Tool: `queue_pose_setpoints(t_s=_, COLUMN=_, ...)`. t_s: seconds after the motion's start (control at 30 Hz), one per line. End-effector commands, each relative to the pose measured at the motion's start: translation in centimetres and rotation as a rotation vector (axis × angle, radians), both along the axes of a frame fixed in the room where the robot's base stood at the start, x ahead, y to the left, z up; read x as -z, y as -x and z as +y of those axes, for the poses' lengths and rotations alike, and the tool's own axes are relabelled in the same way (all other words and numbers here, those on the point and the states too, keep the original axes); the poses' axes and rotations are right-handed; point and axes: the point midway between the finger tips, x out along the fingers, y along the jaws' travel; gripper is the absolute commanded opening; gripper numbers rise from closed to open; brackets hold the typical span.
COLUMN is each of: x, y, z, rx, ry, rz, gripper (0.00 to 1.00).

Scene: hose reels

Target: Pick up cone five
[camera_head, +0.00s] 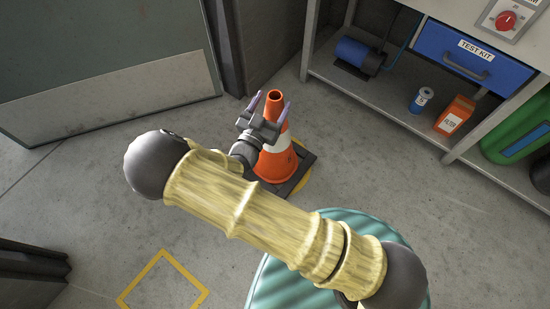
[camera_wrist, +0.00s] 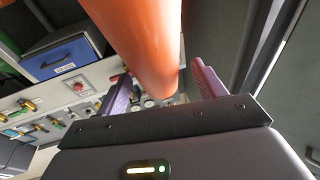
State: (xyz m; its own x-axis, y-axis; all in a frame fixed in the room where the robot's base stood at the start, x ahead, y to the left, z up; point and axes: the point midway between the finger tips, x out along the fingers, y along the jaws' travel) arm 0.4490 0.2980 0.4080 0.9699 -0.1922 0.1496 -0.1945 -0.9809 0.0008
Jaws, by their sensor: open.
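One orange traffic cone (camera_head: 276,160) with a white band stands upright on its dark square base on the floor. A small mark on its lower side is too small to read. My gripper (camera_head: 271,103) is open, with its purple fingers close to the cone's upper part. In the wrist view the orange cone (camera_wrist: 135,45) comes down between the two fingers of my gripper (camera_wrist: 163,88). I cannot tell whether either finger touches it.
A grey shelf unit (camera_head: 385,100) stands to the right, with a blue drawer (camera_head: 470,55), a blue can (camera_head: 421,100) and an orange box (camera_head: 455,116). A door (camera_head: 100,60) is at the left. A yellow square outline (camera_head: 160,281) marks clear floor in front.

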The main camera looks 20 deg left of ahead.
Motion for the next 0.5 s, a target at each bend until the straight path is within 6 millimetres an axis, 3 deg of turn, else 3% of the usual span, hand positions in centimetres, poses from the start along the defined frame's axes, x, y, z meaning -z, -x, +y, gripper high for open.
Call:
queue_pose_setpoints(t_s=0.23, x=-0.4, y=-3.0, z=-0.9, rx=0.003, ry=-0.002, rz=-0.001, gripper=0.69)
queue_pose_setpoints(t_s=0.5, x=-0.8, y=-3.5, z=-0.9, rx=0.000, ry=-0.001, rz=0.001, gripper=0.69)
